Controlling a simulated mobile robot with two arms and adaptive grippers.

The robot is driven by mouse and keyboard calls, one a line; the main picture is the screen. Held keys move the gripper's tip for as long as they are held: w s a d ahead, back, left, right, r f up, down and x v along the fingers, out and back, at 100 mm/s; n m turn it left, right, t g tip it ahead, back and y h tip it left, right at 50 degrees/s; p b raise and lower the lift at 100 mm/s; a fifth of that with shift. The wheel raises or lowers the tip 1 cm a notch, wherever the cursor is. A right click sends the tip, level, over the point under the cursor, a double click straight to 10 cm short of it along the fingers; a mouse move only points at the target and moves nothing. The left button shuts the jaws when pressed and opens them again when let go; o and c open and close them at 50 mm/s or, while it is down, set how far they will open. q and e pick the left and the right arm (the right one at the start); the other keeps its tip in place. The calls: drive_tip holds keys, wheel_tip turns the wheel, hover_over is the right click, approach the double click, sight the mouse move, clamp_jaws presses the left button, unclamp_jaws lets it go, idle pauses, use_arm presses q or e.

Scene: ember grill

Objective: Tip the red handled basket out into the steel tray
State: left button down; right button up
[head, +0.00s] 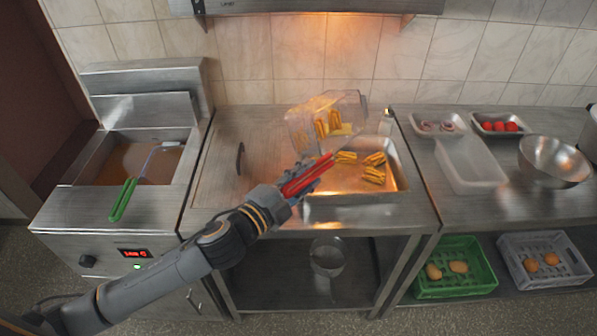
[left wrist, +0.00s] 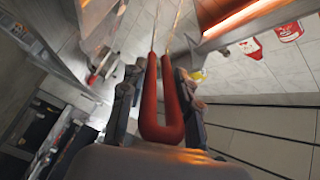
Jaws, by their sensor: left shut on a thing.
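The red handled basket (head: 352,100) is a see-through mesh basket, held up over the back left of the steel tray (head: 391,150) and tilted. Several yellow fries (head: 330,122) show inside it. Several more fries (head: 374,168) lie in the tray. My left gripper (head: 308,177) is shut on the basket's red handle, in front of and below the basket. In the left wrist view the red handle (left wrist: 162,132) is a loop between the two fingers; the basket's mesh is hard to make out there. My right gripper is not in view.
A fryer (head: 130,205) with a green handle (head: 123,199) stands left. On the right counter are a pale empty tray (head: 470,172), small food trays (head: 503,118) and a steel bowl (head: 553,163). Crates (head: 455,287) sit below. A heated hood (head: 310,6) hangs above.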

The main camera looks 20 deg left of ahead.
use_arm(q)
drive_tip(key=s+d+f+m+b, duration=0.1)
drive_tip(key=d+f+m+b, duration=0.1)
drive_tip(key=f+m+b, duration=0.4)
drive_tip(key=s+d+f+m+b, duration=0.1)
drive_tip(key=d+f+m+b, duration=0.1)
drive_tip(key=f+m+b, duration=0.4)
wheel_tip(320, 180, down, 5)
drive_tip(key=shift+r+m, duration=0.1)
drive_tip(key=shift+m, duration=0.9)
